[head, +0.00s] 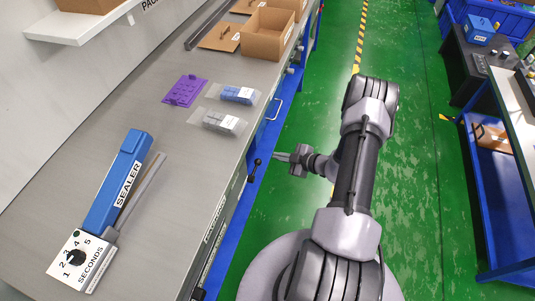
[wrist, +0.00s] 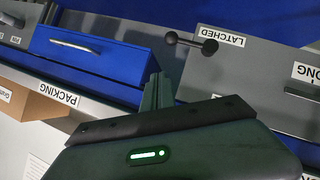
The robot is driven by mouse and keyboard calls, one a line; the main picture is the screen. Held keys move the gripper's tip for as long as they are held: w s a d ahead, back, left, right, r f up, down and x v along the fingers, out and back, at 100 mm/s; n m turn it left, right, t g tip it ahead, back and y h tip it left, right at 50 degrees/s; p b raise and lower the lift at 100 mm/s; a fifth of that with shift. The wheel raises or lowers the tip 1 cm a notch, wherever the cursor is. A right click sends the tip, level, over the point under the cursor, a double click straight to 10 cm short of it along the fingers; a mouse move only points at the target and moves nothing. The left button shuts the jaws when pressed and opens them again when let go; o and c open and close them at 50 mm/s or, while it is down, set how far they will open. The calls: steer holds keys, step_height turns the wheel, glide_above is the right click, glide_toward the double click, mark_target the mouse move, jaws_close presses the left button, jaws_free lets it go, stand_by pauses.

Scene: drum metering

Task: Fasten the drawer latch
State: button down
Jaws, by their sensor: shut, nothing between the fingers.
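The drawer latch (wrist: 190,41) is a short dark lever with a round black knob at its left end in the wrist view. It sits on a grey panel beside a label reading LATCHED (wrist: 222,36), and its knob end points towards the blue drawer (wrist: 100,55). In the head view the latch (head: 254,169) shows as a small black lever on the bench's right side. My gripper (head: 283,157) is shut and empty, a little to the right of the latch and apart from it. Its fingertips (wrist: 158,88) point up between drawer and latch in the wrist view.
The drawer has a metal bar handle (wrist: 75,42). The grey bench (head: 150,120) carries a blue sealer (head: 118,180), a purple tray (head: 184,90), bagged parts and cardboard boxes (head: 267,32). Green floor (head: 300,110) lies open right of the bench. A blue-framed cart (head: 495,165) stands far right.

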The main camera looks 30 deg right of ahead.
steer(key=shift+s+d+r, duration=0.65)
steer(key=shift+s, duration=0.15)
steer(key=w+a+r+n+y, duration=0.1)
steer(key=a+r+n, duration=0.1)
steer(key=r+n, duration=0.1)
steer(key=w+a+r+n+g, duration=0.1)
steer(key=a+r+n, duration=0.1)
steer(key=r+n, duration=0.1)
steer(key=w+a+r+n+y, duration=0.1)
steer(key=a+r+n, duration=0.1)
steer(key=r, duration=0.3)
steer(key=shift+w+r+n+g+y, duration=0.2)
steer(key=shift+w+n+g+y, duration=0.15)
steer(key=shift+n, duration=0.45)
steer(key=s+a+r+n+g+y, duration=0.15)
steer(key=a+r+n+g, duration=0.25)
steer(key=a+r+n, duration=1)
steer(key=s+a+r+n+g+h+b, duration=0.1)
steer(key=s+a+r+n, duration=0.35)
steer(key=n, duration=0.35)
steer(key=s+a+r+n+g+h, duration=0.1)
steer(key=s+a+r+n+h, duration=0.15)
steer(key=s+r+n, duration=0.4)
steer(key=s+a+r+n+t+h, duration=0.2)
steer(key=s+n, duration=0.8)
steer(key=n, duration=0.9)
steer(key=shift+s+r+h, duration=0.15)
steer(key=shift+r+h, duration=0.05)
steer(key=shift+h, duration=0.25)
